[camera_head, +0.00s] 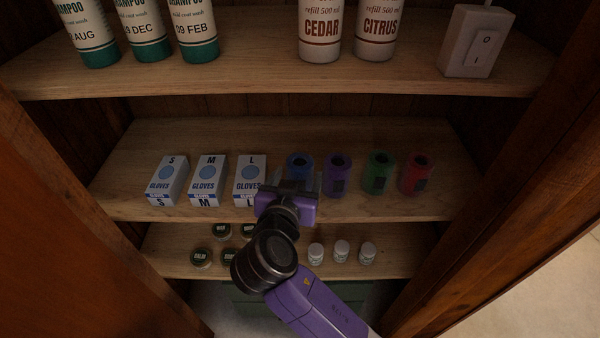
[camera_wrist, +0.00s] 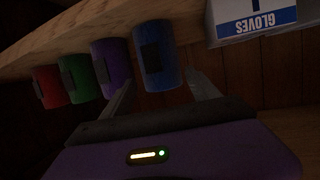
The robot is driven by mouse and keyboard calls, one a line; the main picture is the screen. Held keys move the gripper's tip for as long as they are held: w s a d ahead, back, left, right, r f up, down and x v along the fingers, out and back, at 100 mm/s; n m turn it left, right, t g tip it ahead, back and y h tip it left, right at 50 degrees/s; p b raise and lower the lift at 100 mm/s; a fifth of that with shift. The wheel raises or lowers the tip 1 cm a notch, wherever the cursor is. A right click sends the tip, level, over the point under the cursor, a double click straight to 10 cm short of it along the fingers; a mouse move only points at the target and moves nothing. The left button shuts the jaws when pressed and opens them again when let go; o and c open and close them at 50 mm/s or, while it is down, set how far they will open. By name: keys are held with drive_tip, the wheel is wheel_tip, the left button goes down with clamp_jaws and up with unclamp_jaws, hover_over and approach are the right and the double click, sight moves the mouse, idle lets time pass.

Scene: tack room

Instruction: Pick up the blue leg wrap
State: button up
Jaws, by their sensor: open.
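The blue leg wrap (camera_head: 299,162) is a short upright roll with a hollow centre, standing on the middle shelf. It is the leftmost in a row of coloured wraps, and my arm partly hides its lower part in the head view. In the wrist view the blue leg wrap (camera_wrist: 155,56) shows with a dark patch on its side. My gripper (camera_wrist: 160,85) is open, with one finger toward each side of the blue wrap. The left finger's tip is near the gap between the purple and blue wraps. I cannot tell whether either finger touches the blue wrap.
A purple wrap (camera_head: 337,175) stands close to the right, then green (camera_head: 379,172) and red (camera_head: 416,174) wraps. A gloves box (camera_head: 250,180) stands close to the left. Jars and small white bottles (camera_head: 341,250) fill the lower shelf. The upper shelf (camera_head: 250,75) overhangs; wooden doors flank both sides.

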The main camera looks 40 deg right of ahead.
drive_tip(key=shift+p+x, duration=0.55)
drive_tip(key=shift+x, duration=1.75)
drive_tip(key=shift+w+a, duration=0.1)
drive_tip(key=shift+w, duration=0.05)
drive_tip(key=c, duration=1.2)
